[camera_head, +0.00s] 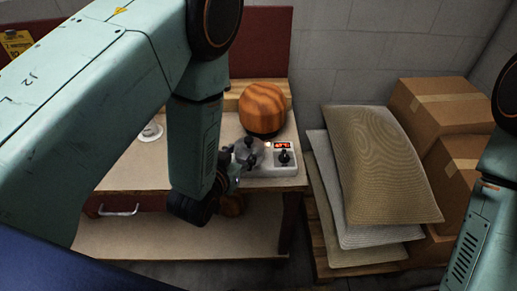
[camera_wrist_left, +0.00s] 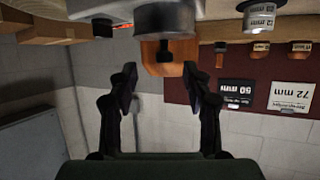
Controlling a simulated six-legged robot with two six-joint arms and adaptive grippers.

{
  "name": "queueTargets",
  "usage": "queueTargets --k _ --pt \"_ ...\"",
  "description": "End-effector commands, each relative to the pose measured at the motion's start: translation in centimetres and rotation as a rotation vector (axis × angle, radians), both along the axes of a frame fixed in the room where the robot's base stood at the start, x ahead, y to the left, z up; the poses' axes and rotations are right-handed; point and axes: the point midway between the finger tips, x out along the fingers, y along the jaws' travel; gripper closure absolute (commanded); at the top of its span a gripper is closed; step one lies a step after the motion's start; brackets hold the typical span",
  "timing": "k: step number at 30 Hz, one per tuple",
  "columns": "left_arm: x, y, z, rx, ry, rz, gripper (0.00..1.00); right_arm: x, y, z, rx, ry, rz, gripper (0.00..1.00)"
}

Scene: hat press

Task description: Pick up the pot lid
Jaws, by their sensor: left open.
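The pot lid (camera_head: 247,153) is a round grey disc with a black knob on top. It sits at the left part of a small pale appliance (camera_head: 270,166) near the front right of the workbench, partly behind my left gripper. My left gripper (camera_head: 235,168) is open beside it, on the near left side. In the left wrist view, which is upside down, the lid's knob (camera_wrist_left: 164,52) lies beyond and between the two open fingers of the gripper (camera_wrist_left: 158,75), with nothing held. My right gripper is out of view; only its arm shows at the right edge.
A striped orange wooden hat block (camera_head: 263,108) stands behind the appliance. A black knob (camera_head: 284,157) and red display are on the appliance's right. Sacks (camera_head: 375,165) and cardboard boxes (camera_head: 445,105) stand right of the workbench (camera_head: 125,175). A small white item (camera_head: 151,132) lies left.

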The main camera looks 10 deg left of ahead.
Motion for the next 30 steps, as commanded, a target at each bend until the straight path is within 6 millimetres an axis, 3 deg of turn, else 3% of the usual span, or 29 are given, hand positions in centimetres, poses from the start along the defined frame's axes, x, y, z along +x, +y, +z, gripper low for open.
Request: queueTargets --k 11,21,30 --pt "3.0 0.6 -0.6 -0.010 -0.021 0.005 0.50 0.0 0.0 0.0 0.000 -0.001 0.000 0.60" --pt "6.9 0.0 -1.8 -0.010 -0.020 0.001 0.50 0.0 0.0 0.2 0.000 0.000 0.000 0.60" --pt "7.5 -0.4 -2.1 -0.010 -0.018 0.000 0.50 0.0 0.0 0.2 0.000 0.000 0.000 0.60"
